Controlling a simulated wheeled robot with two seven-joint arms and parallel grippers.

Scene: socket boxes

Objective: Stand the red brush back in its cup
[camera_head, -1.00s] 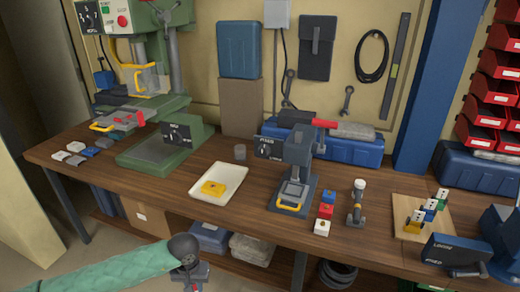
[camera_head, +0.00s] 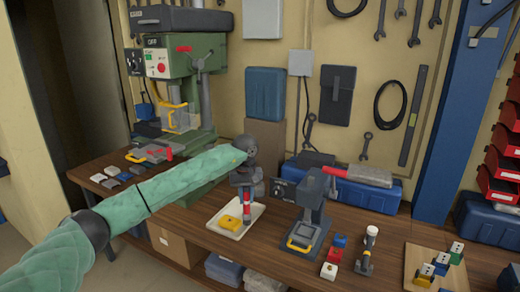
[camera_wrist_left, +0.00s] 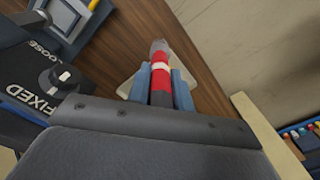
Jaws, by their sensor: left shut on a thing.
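My left gripper (camera_head: 246,200) is above the white tray in the head view, its fingers pointing down. It is shut on the red brush (camera_head: 246,214), which hangs roughly upright. In the left wrist view the brush (camera_wrist_left: 160,80) sits between the two blue-grey fingers (camera_wrist_left: 160,88); it is red with a white band and a grey far end. The brush is in front of the white tray (camera_head: 212,222); I cannot tell its height above it. The small grey cup is not clearly visible; my gripper seems to cover its place. My right gripper is not in view.
A yellow block (camera_head: 230,222) lies in the tray. A small press (camera_head: 306,215) stands to its right, with coloured blocks (camera_head: 334,254) beyond. A green drill press (camera_head: 185,75) stands behind at left. A red-handled tool (camera_head: 355,175) lies on a blue case.

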